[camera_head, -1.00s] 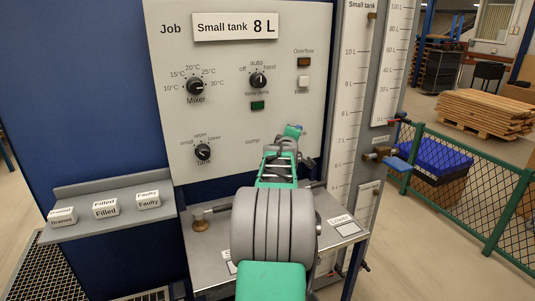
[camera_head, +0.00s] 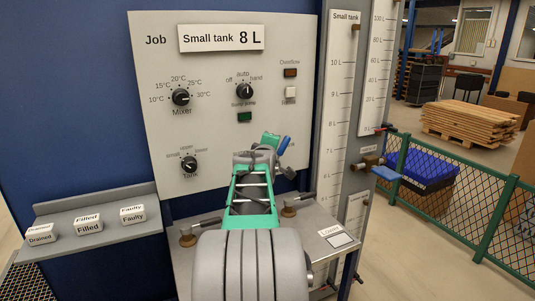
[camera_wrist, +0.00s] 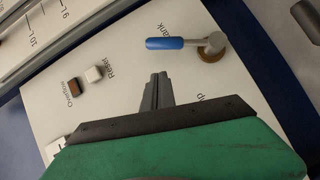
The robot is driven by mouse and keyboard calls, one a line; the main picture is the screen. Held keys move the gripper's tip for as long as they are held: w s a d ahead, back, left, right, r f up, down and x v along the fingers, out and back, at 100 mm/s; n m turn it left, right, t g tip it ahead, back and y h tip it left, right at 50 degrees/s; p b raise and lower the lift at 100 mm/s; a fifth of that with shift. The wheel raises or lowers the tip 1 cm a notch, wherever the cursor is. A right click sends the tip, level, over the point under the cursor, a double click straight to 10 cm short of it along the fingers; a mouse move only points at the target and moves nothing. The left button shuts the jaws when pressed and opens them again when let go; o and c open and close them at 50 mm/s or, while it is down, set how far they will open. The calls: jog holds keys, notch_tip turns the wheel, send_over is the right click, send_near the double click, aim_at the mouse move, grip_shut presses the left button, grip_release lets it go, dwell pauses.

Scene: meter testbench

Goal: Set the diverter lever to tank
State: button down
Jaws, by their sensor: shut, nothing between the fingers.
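The diverter lever has a blue handle (camera_wrist: 165,43) on a grey pivot with a brass-coloured base (camera_wrist: 210,50) on the panel. In the wrist view the handle points left from the pivot, and the end of a "tank" label shows beside it. In the head view the blue handle (camera_head: 284,145) tilts up to the right, just right of my gripper (camera_head: 270,140), and its pivot is hidden. In the wrist view my gripper (camera_wrist: 157,80) is shut and empty. Its fingertips are below the handle in the picture, apart from it. Another label is mostly covered by the gripper.
The panel (camera_head: 150,75) carries the Mixer knob (camera_head: 181,97), pump knob (camera_head: 244,91), Tank knob (camera_head: 190,165) and a white button (camera_head: 291,92). A steel bench (camera_head: 340,262) with valve handles lies below. Gauge columns (camera_head: 338,100) and another blue handle (camera_head: 386,173) stand right.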

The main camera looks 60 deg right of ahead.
jog(key=v, duration=0.5)
jog(key=shift+s+a+r+b, duration=0.1)
jog(key=shift+a+r+b, duration=0.05)
jog(key=shift+r+b, duration=0.2)
